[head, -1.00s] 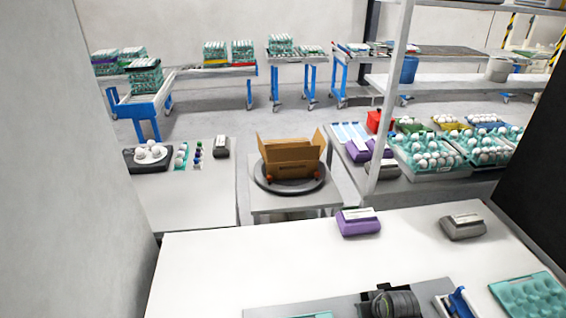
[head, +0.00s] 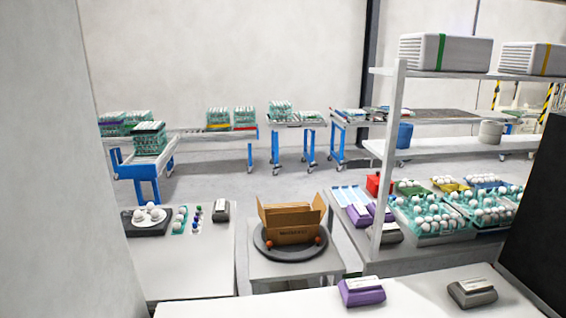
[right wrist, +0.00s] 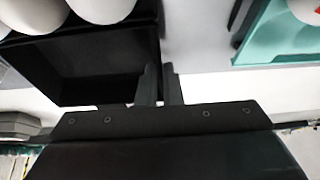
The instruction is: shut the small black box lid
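In the right wrist view, a black open-topped box or tray (right wrist: 105,70) fills the upper left, with white rounded objects (right wrist: 100,8) at its far edge. In the head view, a black tray (head: 133,228) with white eggs on a plate lies on the left table. No lid is clearly visible. My left gripper is not in view.
A cardboard box (head: 290,234) with raised flaps stands on a round grey turntable (head: 262,246). A purple device (head: 362,297) and a grey device (head: 472,297) sit on the near white table. A teal tray (right wrist: 280,40) is at the wrist view's upper right.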

